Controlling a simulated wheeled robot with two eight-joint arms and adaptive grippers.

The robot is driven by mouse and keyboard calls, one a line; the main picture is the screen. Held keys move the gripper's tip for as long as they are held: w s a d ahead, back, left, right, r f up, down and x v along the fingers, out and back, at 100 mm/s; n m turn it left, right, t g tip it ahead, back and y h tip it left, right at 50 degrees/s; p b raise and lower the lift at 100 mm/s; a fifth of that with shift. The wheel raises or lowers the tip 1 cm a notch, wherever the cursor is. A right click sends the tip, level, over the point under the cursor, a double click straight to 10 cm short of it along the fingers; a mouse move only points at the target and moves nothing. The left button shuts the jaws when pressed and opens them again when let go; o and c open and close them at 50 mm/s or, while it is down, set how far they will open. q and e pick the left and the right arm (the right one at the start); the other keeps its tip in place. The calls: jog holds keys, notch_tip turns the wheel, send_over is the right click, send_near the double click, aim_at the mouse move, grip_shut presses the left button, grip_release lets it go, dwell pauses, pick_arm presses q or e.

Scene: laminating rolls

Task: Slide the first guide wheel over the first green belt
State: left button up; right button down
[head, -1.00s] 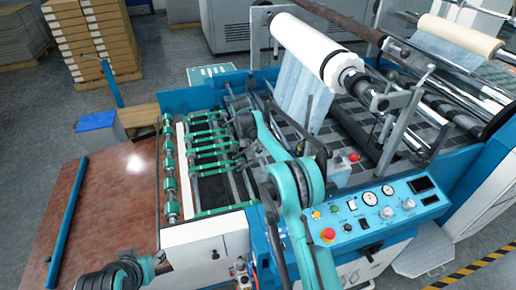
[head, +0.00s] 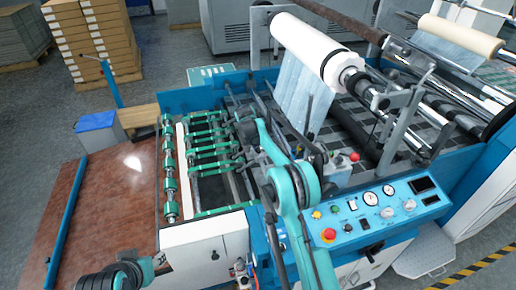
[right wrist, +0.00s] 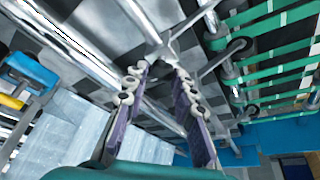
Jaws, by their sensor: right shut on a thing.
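Several green belts (head: 208,141) run across the feed section at the left of the machine, beside a long shaft with green rollers. They also show at the upper right of the right wrist view (right wrist: 268,52). Small dark wheels and brackets stand at the belts' right ends; I cannot tell which is the first guide wheel. My right gripper (right wrist: 160,72) is shut on a grey metal bracket piece (right wrist: 158,47) among the rods, to the side of the belts. My teal right arm hides part of this area in the head view. At the lower left, little of my left gripper can be made out.
A white film roll (head: 305,45) hangs over the machine, with its film sheet reaching down. The blue control panel (head: 375,212) is at the right. A brown table (head: 105,210) with bare room lies at the left. Metal rods crowd my right gripper.

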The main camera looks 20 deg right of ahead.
jog(key=shift+s, duration=0.5)
jog(key=s+b, duration=0.1)
jog(key=s, duration=1)
jog(key=s+b, duration=0.1)
jog(key=s, duration=0.5)
jog(key=shift+d+b, duration=0.3)
jog(key=shift+b, duration=0.05)
jog(key=c, duration=1.2)
grip_release()
jog(key=shift+r, duration=0.1)
jog(key=v, duration=1.1)
jog(key=shift+a+r, duration=0.1)
jog(key=shift+r, duration=0.3)
